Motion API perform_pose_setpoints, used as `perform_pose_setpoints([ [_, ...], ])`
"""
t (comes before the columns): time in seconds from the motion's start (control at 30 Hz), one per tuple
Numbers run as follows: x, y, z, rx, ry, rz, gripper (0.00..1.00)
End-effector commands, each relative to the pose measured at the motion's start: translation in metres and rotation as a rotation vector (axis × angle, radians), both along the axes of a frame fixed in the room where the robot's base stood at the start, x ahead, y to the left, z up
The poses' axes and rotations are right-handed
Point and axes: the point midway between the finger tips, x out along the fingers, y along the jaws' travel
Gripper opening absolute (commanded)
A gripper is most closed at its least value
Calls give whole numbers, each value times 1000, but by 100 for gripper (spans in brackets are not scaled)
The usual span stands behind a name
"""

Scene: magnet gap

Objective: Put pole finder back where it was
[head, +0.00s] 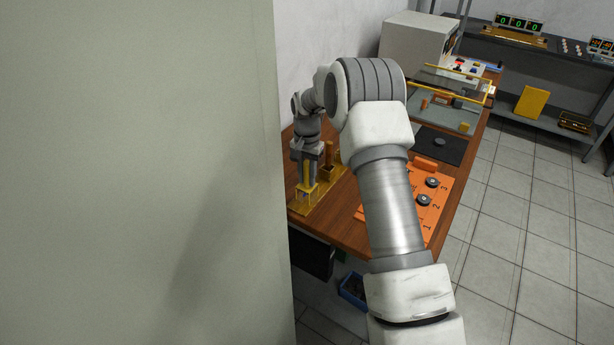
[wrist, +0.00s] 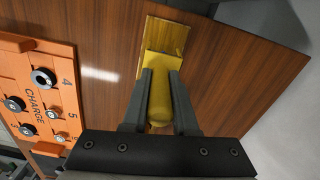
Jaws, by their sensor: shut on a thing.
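My gripper (wrist: 161,78) is shut on a yellow piece with a rounded handle, which looks like the pole finder (wrist: 160,104). Its wider square end lies just past the fingertips. Beyond it a flat yellow plate (wrist: 168,32) shows on the wooden bench; I cannot tell whether the two touch. In the head view my gripper (head: 307,180) points down at the near left end of the bench, with the yellow piece (head: 307,194) below the fingers, over or on a yellow base (head: 329,202). My own arm hides part of the bench.
An orange board (head: 437,205) marked with numbers holds dark round pieces; in the wrist view the orange CHARGE board (wrist: 38,90) lies left of my gripper. A dark mat (head: 440,146) lies farther back. A large pale panel (head: 135,170) blocks the left. Bare wood (wrist: 105,50) lies between board and plate.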

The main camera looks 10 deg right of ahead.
Motion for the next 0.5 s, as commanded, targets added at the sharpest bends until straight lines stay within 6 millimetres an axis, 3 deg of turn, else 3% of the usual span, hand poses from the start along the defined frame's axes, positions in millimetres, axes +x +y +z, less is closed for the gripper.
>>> perform_pose_setpoints([
  [0.23, 0, 0, -3, 0, 0, 0, 0],
  [0.27, 0, 0, -3, 0, 0, 0, 29],
  [0.3, 0, 0, -2, 0, 0, 0, 36],
  [0.4, 0, 0, -2, 0, 0, 0, 54],
  [0.5, 0, 0, -2, 0, 0, 0, 57],
])
